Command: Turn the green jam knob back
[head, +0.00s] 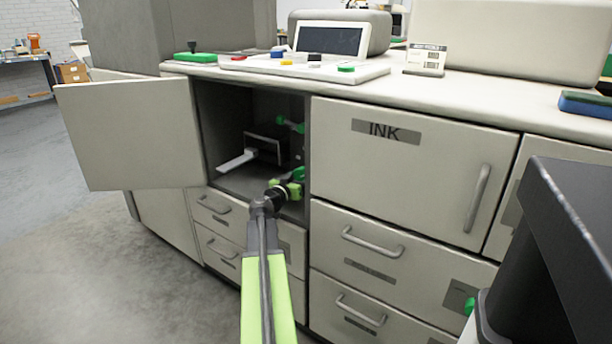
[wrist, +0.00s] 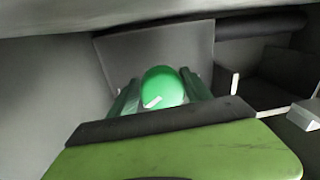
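The green jam knob (wrist: 162,88) is a round knob with a white mark, set in front of a grey panel inside the open cabinet. In the wrist view one finger lies against each side of it, with no clear gap. My gripper (head: 292,185) reaches into the lower right of the open compartment in the head view. A green knob (head: 299,173) shows at its tip, partly hidden by the gripper. Another green handle-like part (head: 290,124) shows higher up at the compartment's right side.
The cabinet door (head: 130,135) stands open to the left. A dark unit with a pale tray (head: 237,160) sits inside the compartment. The closed INK door (head: 410,165) and drawers (head: 365,250) are to the right. A control panel (head: 290,67) lies on the counter.

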